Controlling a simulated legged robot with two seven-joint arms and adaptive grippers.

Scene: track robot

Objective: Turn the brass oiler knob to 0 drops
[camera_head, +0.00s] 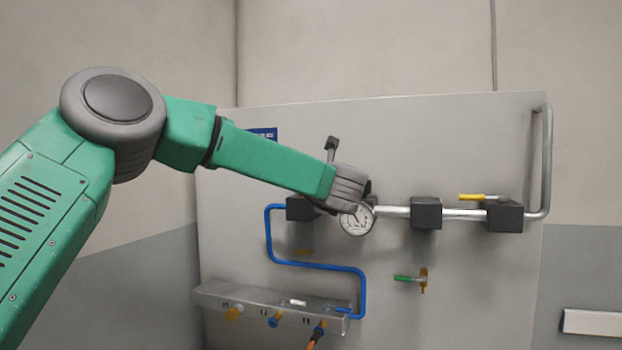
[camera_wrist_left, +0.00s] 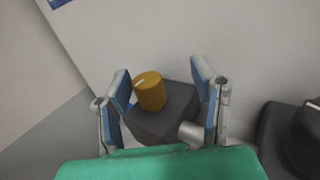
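The brass oiler knob (camera_wrist_left: 151,91) is a short yellow cylinder with a pale mark near its top, standing on a dark block (camera_wrist_left: 168,117) in the left wrist view. My left gripper (camera_wrist_left: 162,84) is open, with one blue-padded finger on each side of the knob. The knob appears nearer the left finger, with a wider gap to the right one. I cannot tell whether a finger touches it. In the head view my left gripper (camera_head: 350,190) is in front of the panel and hides the knob. My right gripper is not in view.
The grey panel (camera_head: 460,150) carries a round gauge (camera_head: 357,220), a pipe with dark blocks (camera_head: 426,213), a yellow-handled lever (camera_head: 472,197), a green-handled valve (camera_head: 408,278) and a blue hose (camera_head: 310,262). A ledge with fittings (camera_head: 215,293) is below. The panel's upper right is clear.

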